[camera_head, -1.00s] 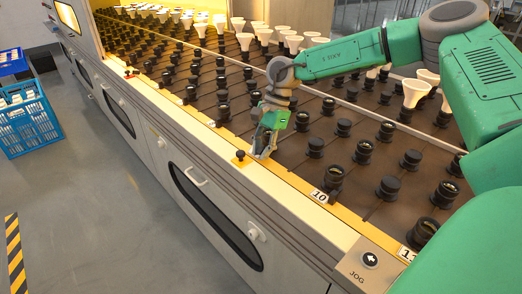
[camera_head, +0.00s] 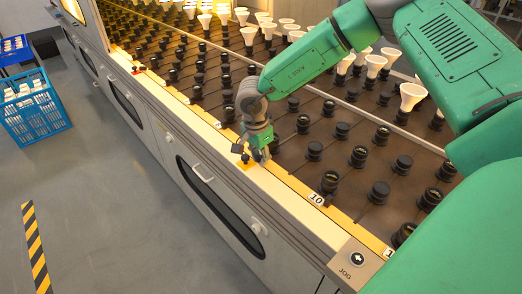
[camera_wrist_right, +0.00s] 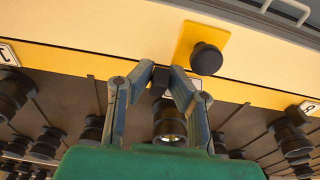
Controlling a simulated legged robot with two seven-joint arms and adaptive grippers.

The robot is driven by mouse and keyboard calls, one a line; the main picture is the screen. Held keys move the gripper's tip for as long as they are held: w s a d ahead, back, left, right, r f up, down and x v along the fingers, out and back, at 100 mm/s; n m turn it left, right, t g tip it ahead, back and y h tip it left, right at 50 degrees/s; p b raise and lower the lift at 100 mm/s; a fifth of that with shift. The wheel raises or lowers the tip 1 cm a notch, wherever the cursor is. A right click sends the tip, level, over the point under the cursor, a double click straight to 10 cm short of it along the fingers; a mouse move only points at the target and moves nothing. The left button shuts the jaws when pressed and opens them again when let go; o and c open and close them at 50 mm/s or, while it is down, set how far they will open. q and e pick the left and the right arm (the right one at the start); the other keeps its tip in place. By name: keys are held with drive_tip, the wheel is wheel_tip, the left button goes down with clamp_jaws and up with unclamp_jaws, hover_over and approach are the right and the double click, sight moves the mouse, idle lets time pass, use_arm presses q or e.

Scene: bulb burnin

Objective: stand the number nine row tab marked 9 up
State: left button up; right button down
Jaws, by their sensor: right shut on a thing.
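My right gripper (camera_head: 262,155) is low at the yellow front edge of the rack, beside a black knob (camera_head: 247,160) on a yellow plate. In the right wrist view its fingertips (camera_wrist_right: 161,76) are closed on a small dark piece, which looks like the row tab (camera_wrist_right: 160,76). No 9 is readable. A white label (camera_wrist_right: 197,84) is partly hidden behind a finger. My left gripper is not in view.
Black sockets (camera_head: 330,181) stand in rows on the dark bed, some with white bulbs (camera_head: 411,96). The knob (camera_wrist_right: 206,58) is close beside the fingers. A label marked 10 (camera_head: 317,199) and a JOG button (camera_head: 357,259) lie along the edge. A blue crate (camera_head: 36,117) stands on the floor.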

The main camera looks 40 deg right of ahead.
drive_tip(key=shift+a, duration=0.1)
drive_tip(key=c, duration=1.5)
unclamp_jaws()
drive_tip(key=shift+c, duration=0.2)
drive_tip(key=shift+r, duration=0.1)
wheel_tip(320, 180, up, 12)
drive_tip(key=a, duration=0.1)
drive_tip(key=shift+f, duration=0.2)
drive_tip(key=shift+a+f, duration=0.1)
